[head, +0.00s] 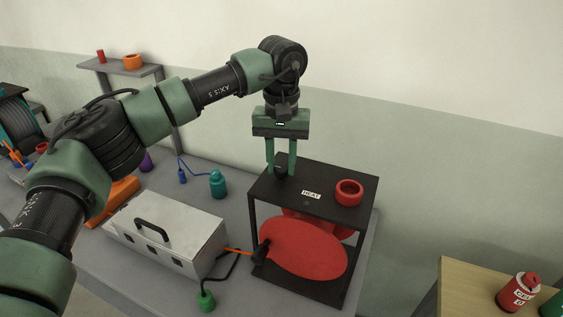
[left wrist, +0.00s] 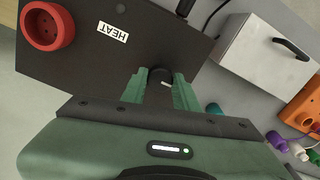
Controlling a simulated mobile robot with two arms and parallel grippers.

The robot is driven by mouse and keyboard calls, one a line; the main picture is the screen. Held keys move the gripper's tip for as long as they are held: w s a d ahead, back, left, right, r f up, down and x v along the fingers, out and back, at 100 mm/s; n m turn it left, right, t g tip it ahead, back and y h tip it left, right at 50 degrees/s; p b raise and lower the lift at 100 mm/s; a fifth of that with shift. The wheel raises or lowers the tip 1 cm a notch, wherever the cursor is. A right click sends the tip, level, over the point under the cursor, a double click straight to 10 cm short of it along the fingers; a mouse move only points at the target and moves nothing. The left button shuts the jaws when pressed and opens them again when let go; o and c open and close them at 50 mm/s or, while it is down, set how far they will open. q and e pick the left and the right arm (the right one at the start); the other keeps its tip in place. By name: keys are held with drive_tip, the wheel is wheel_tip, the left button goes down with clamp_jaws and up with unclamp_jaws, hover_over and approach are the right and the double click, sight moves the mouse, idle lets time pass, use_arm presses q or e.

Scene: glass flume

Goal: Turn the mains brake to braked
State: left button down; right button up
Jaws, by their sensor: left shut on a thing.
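My left gripper (head: 281,172) points straight down at the back left of the top of a black open-framed stand (head: 320,183). Its two green fingers are shut on a small black knob (head: 281,159) there. In the left wrist view the knob (left wrist: 160,77) sits between the fingers and bears a short pale mark. No lettering for the mains brake or its braked position can be read; the only label by it reads "HEAT" (head: 311,195). A large red disc (head: 305,248) stands tilted inside the stand. My right gripper is in neither view.
A red ring-shaped socket (head: 349,190) sits on the stand's top right. A silver case (head: 190,230) with a black handle stands to the left. A green plug (head: 206,299) and a teal bottle-shaped piece (head: 217,184) are nearby. A wooden table (head: 455,285) with a red can is at right.

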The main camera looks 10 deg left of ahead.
sight(282, 167)
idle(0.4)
use_arm(q)
drive_tip(key=c, duration=1.1)
unclamp_jaws()
drive_tip(key=shift+o, duration=0.2)
wheel_tip(282, 167, up, 7)
drive_tip(key=shift+f+b, duration=0.1)
drive_tip(key=shift+b, duration=0.85)
drive_tip(key=shift+r, duration=0.5)
